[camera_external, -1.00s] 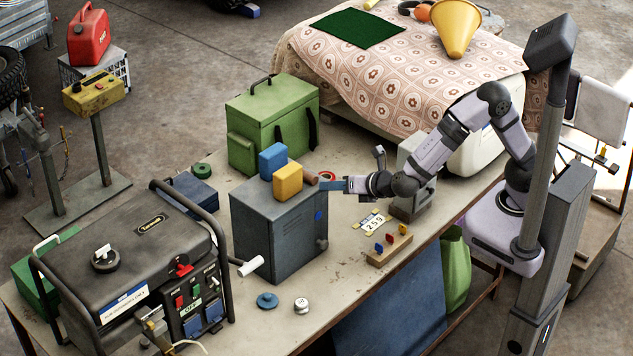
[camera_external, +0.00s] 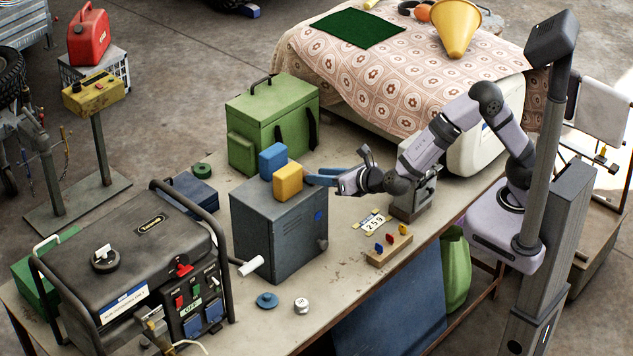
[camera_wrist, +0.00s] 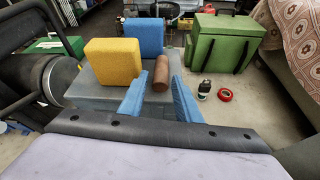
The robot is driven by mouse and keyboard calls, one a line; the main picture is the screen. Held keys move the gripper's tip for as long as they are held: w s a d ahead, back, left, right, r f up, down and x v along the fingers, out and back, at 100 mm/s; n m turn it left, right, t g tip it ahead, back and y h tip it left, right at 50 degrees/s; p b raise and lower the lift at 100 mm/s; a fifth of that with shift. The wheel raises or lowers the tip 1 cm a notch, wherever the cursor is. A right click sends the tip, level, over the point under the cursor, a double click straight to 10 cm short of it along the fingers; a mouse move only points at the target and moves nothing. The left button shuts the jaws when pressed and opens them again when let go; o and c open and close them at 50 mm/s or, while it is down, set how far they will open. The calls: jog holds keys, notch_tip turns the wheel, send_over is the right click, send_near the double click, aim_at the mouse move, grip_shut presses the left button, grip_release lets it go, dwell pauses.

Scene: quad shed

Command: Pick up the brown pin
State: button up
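The brown pin (camera_wrist: 161,73) is a short brown cylinder on top of the grey metal box (camera_external: 273,236). In the wrist view it is just right of a yellow block (camera_wrist: 113,64) and in front of a blue block (camera_wrist: 144,37). The pin appears beyond the fingertips. In the external view my gripper (camera_external: 312,177) is at the box's right top edge, and the pin is mostly hidden there.
The yellow block (camera_external: 288,180) and blue block (camera_external: 272,161) stand close to the pin's left. A green case (camera_external: 262,125) is behind the box. A red tape ring (camera_wrist: 225,95) lies on the bench to the right. A generator (camera_external: 130,260) stands left of the box.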

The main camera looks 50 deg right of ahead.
aim_at(308, 172)
jog(key=p+x, duration=0.1)
jog(key=x, duration=0.1)
jog(key=p+x, duration=0.1)
jog(key=x, duration=0.1)
jog(key=shift+w+d+r, duration=0.1)
jog(key=shift+d+r, duration=0.1)
jog(key=shift+r, duration=0.05)
jog(key=shift+w+f, duration=0.25)
jog(key=shift+w, duration=0.1)
jog(key=shift+c, duration=0.5)
grip_shut()
jog(key=shift+r, duration=0.1)
